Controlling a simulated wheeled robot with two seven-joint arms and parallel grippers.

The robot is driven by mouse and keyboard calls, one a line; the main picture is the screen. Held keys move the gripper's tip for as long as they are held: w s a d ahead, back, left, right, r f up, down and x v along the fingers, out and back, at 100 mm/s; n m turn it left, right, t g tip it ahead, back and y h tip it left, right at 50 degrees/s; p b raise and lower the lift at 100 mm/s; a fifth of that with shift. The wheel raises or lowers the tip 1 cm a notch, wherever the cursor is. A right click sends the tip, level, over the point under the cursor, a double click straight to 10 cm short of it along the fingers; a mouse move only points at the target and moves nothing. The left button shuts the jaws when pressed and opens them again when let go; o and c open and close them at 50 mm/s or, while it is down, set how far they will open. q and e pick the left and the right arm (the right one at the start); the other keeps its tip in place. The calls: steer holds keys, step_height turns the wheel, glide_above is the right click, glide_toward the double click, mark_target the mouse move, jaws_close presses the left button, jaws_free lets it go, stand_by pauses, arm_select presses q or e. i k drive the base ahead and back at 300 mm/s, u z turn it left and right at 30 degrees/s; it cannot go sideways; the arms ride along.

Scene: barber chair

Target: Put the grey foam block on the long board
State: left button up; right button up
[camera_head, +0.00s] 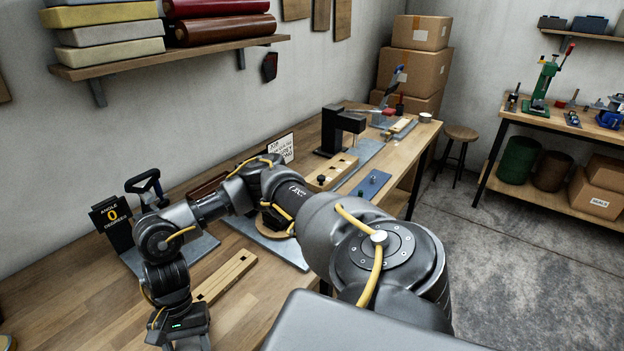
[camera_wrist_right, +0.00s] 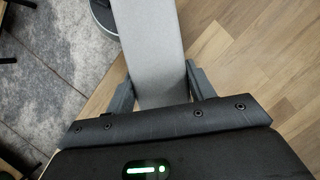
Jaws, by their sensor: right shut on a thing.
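The grey foam block (camera_wrist_right: 150,45) is a long, flat-sided grey bar in the right wrist view. My right gripper (camera_wrist_right: 159,80) is shut on it, one finger on each side, and the block runs out of the top of that view. In the head view my right arm reaches across to the lower left, its hand (camera_head: 180,324) low over the bench; fingers and block do not show there. A long pale wooden board (camera_head: 226,276) with dark slots lies on the bench just right of the hand. My left gripper is not in view.
A black angle display (camera_head: 110,213) stands on a grey plate left of the arm. A sign (camera_head: 281,149) is partly hidden behind the arm. A slotted wooden block (camera_head: 333,172), a black stand (camera_head: 338,130) and a blue plate (camera_head: 371,184) sit farther along the bench.

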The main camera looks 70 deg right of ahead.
mark_target(402, 124)
steer(key=u, duration=2.05)
steer(key=k, duration=2.9)
steer(key=z, duration=3.1)
